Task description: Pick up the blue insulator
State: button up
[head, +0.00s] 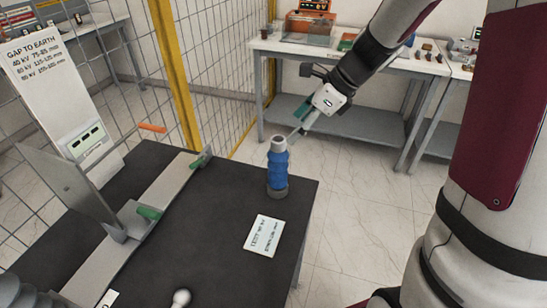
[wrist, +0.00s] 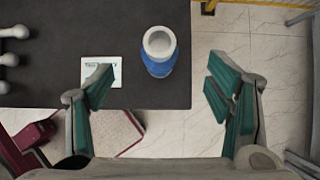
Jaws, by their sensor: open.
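The blue insulator (head: 277,168) stands upright on the dark table (head: 215,225), near its far right corner, with a grey top and a dark base. In the wrist view the insulator (wrist: 158,52) is seen from above, ahead of the gap between the fingers, with its hollow grey top showing. My gripper (head: 298,134) is just above and to the right of the insulator's top in the head view. In the wrist view my gripper (wrist: 160,90) has its green-padded fingers spread wide with nothing between them.
A white printed card (head: 264,236) lies in front of the insulator. A grey rail with green clips (head: 149,213) lies along the table's left. A mesh fence with a yellow post (head: 176,75) stands behind. A grey workbench (head: 345,60) stands at the back right.

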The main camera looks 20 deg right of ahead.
aim_at(271, 153)
jog(key=x, duration=1.3)
grip_shut()
